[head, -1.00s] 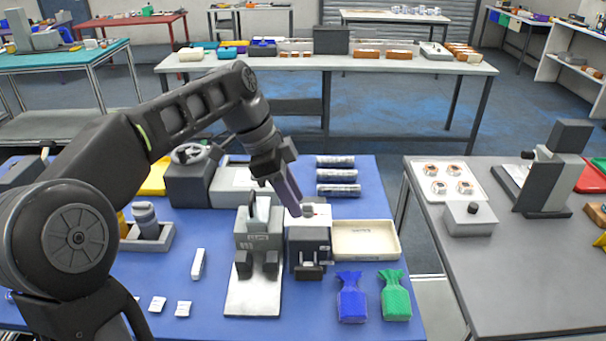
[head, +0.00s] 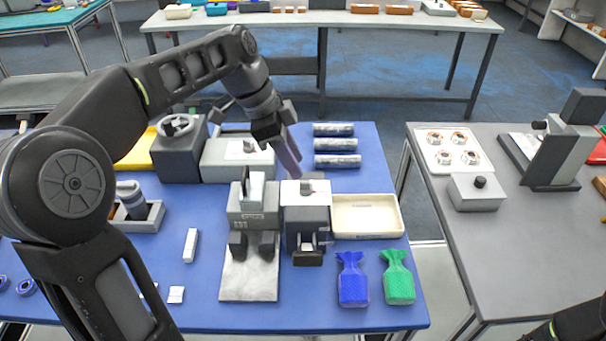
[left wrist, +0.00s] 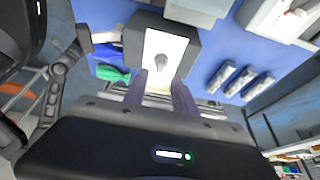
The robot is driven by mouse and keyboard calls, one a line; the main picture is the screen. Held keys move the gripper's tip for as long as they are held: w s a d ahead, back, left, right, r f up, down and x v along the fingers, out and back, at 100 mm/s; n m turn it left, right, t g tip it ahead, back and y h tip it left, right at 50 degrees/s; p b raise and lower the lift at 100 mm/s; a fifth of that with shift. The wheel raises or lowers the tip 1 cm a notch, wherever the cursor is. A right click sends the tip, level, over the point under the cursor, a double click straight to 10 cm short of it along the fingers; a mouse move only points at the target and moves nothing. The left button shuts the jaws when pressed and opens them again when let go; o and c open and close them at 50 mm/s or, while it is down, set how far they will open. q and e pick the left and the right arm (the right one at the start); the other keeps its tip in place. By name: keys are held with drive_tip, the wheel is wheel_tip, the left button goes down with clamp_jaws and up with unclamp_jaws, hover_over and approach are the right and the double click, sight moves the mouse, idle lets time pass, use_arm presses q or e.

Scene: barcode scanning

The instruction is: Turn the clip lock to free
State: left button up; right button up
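The clip lock appears to be the small grey knob (head: 306,187) on the white-topped grey block (head: 306,215) in the middle of the blue table. The left wrist view shows the knob (left wrist: 162,64) upright on its white plate (left wrist: 174,48). My left gripper (head: 291,160) is just above and behind the block in the head view. In the left wrist view its two fingers (left wrist: 159,97) are apart, with bare space between them and the knob just beyond their tips. No contact with the knob shows. My right gripper is out of view.
A grey clamp-like device (head: 254,205) stands close on the block's left, a cream tray (head: 366,216) on its right. Blue (head: 352,280) and green (head: 397,278) bags lie in front. Several dark rolls (head: 336,145) lie behind. A grey table (head: 480,270) stands at right.

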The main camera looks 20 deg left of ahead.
sight(306, 181)
use_arm(q)
drive_tip(key=x, duration=0.5)
drive_tip(key=shift+d+f+p, duration=0.1)
drive_tip(key=shift+f+p, duration=0.05)
drive_tip(key=shift+p, duration=0.2)
clamp_jaws()
